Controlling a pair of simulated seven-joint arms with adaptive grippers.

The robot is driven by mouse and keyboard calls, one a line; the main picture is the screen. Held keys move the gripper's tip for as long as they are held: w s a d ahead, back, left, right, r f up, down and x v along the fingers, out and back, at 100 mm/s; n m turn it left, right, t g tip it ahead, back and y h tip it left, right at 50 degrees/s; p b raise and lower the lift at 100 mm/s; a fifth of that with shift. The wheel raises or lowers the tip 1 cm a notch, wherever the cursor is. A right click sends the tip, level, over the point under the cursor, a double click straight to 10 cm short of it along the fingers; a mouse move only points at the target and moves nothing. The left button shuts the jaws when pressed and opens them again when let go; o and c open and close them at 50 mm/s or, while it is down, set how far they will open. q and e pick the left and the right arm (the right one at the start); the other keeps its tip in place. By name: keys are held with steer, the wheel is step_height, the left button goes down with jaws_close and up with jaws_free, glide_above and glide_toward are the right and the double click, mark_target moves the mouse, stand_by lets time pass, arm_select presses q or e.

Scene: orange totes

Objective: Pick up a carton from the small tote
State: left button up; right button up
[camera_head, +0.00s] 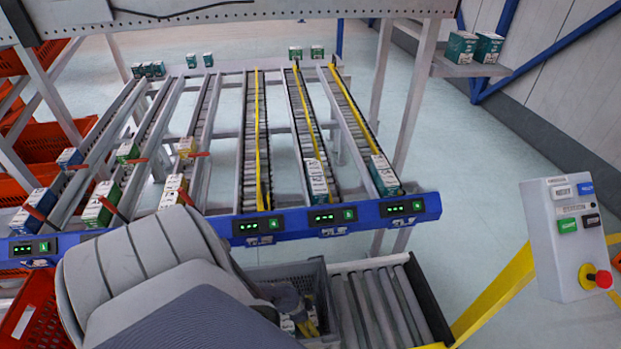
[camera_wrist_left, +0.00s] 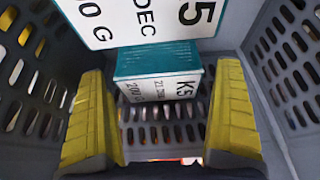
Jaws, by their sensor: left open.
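The small grey tote (camera_head: 322,280) stands at the bottom middle of the head view, partly hidden by my left arm. My left gripper (camera_head: 306,315) is down inside it. In the left wrist view my left gripper (camera_wrist_left: 160,120) is open, with yellow-padded fingers apart at both sides. A white carton with a teal top (camera_wrist_left: 155,85) lies beyond and between the fingers, with no contact visible. A second white and teal carton (camera_wrist_left: 140,22) is at the top of that view, nearer the camera and partly cut off. My right gripper is not in view.
The tote's slotted walls (camera_wrist_left: 285,65) rise close on both sides of the gripper. A roller conveyor (camera_head: 375,305) runs right of the tote. A blue rack beam (camera_head: 340,215) crosses behind it, with cartons on sloped lanes. A control box (camera_head: 570,240) stands at right.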

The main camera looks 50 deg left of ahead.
arm_select(q)
steer(key=shift+f, duration=0.1)
steer(key=c, duration=1.3)
steer(key=shift+c, duration=0.5)
